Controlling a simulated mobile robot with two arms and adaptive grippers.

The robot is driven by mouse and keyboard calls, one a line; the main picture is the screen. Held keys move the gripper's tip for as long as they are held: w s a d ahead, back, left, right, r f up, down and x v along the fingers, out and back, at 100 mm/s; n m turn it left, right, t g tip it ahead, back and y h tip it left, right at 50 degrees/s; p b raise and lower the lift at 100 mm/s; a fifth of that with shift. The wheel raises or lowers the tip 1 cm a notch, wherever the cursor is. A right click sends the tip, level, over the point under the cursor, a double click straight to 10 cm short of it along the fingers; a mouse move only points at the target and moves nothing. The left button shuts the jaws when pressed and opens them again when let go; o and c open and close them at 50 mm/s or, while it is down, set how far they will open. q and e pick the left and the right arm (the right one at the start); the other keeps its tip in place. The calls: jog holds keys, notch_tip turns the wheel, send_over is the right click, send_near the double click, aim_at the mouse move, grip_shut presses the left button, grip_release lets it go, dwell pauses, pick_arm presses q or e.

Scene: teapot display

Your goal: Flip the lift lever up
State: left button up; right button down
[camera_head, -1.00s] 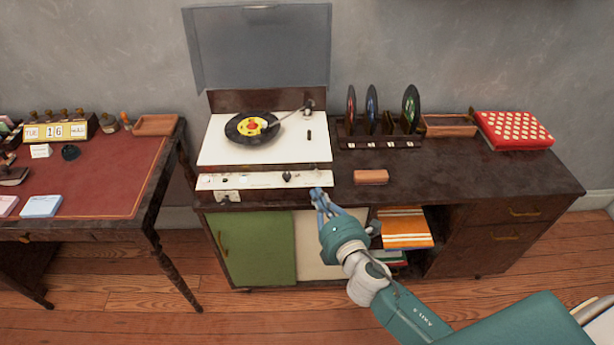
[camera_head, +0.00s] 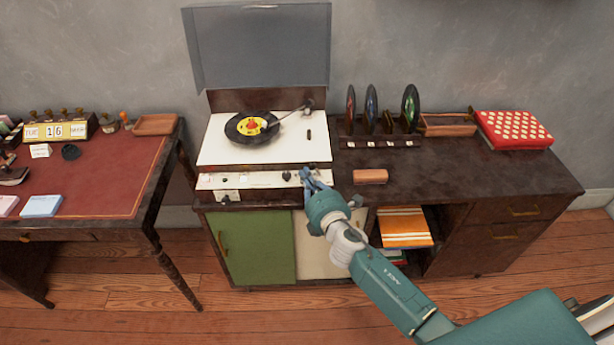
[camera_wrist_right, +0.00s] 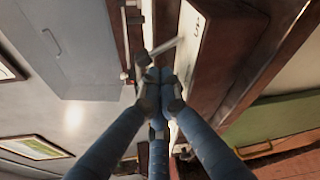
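The record player (camera_head: 245,140) stands on the dark cabinet, with a pale control panel (camera_head: 250,181) along its front. My right gripper (camera_head: 308,178) is at the right end of this panel and covers part of it. In the right wrist view, a thin grey lever (camera_wrist_right: 165,46) sticks out beside a pale face marked "UP" (camera_wrist_right: 197,22). My right gripper (camera_wrist_right: 157,82) has its fingertips drawn together just short of the lever, with nothing seen between them. Whether they touch the lever, I cannot tell. My left gripper is not in view.
A black knob (camera_head: 286,175) sits on the panel just left of my gripper. A record (camera_head: 251,127) lies on the platter near the tonearm (camera_head: 290,113). A brown block (camera_head: 370,176) lies to the right. The clear lid (camera_head: 260,50) stands raised.

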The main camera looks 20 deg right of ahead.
jog(key=shift+b, duration=0.35)
jog(key=shift+r+m, duration=0.1)
jog(key=shift+m, duration=0.2)
